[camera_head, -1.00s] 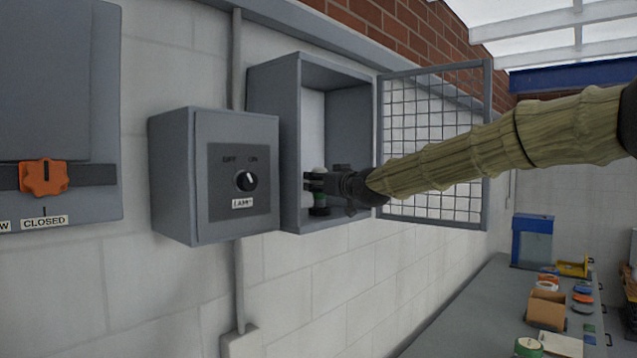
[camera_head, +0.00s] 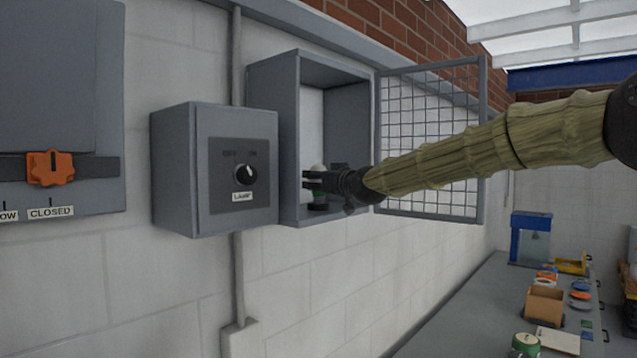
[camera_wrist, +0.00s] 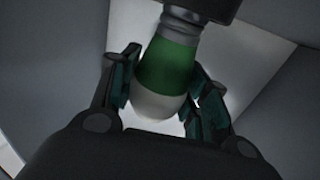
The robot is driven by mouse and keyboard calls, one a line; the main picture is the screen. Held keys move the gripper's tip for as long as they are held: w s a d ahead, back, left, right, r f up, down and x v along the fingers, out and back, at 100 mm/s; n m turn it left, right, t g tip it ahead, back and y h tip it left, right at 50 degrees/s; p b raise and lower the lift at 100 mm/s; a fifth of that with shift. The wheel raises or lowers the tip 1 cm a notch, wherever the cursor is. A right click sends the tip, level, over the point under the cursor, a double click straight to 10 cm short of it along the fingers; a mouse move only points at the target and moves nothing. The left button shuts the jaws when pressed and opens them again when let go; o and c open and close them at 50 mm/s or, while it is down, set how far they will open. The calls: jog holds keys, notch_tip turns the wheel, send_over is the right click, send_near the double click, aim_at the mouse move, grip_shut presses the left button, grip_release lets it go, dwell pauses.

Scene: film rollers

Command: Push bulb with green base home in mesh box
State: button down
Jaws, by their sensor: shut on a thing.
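The mesh box (camera_head: 288,150) is a grey wall cabinet. Its mesh door (camera_head: 430,140) is swung open to the right. The bulb with the green base (camera_head: 319,196) is upright inside it, white globe up, above a dark socket (camera_head: 319,207). My gripper (camera_head: 318,181) reaches in from the right and is shut around the bulb. In the wrist view the fingers flank the bulb's green base (camera_wrist: 168,64). Its silver cap (camera_wrist: 181,22) meets the dark socket (camera_wrist: 208,8), with some silver still showing. Thread contact is hidden.
A grey lamp switch box (camera_head: 215,170) with a black knob is left of the mesh box. A larger panel with an orange handle (camera_head: 50,168) is at far left. A bench (camera_head: 460,310) at lower right holds a cardboard box (camera_head: 545,305) and several small items.

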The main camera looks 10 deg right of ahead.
jog(key=shift+w+a+f+b, duration=0.1)
jog(key=shift+f+b, duration=0.15)
jog(key=shift+b, duration=0.05)
dwell(0.6)
jog(key=shift+f+b, duration=0.45)
jog(key=shift+f, duration=0.55)
dwell(1.3)
jog(key=c, duration=1.1)
grip_release()
jog(key=shift+a, duration=0.1)
jog(key=shift+c, duration=0.2)
jog(key=o, duration=1.1)
jog(key=shift+r, duration=0.35)
jog(key=shift+c, duration=0.2)
jog(key=shift+r, duration=0.2)
jog(key=shift+r+p, duration=1.6)
jog(key=shift+r, duration=1.8)
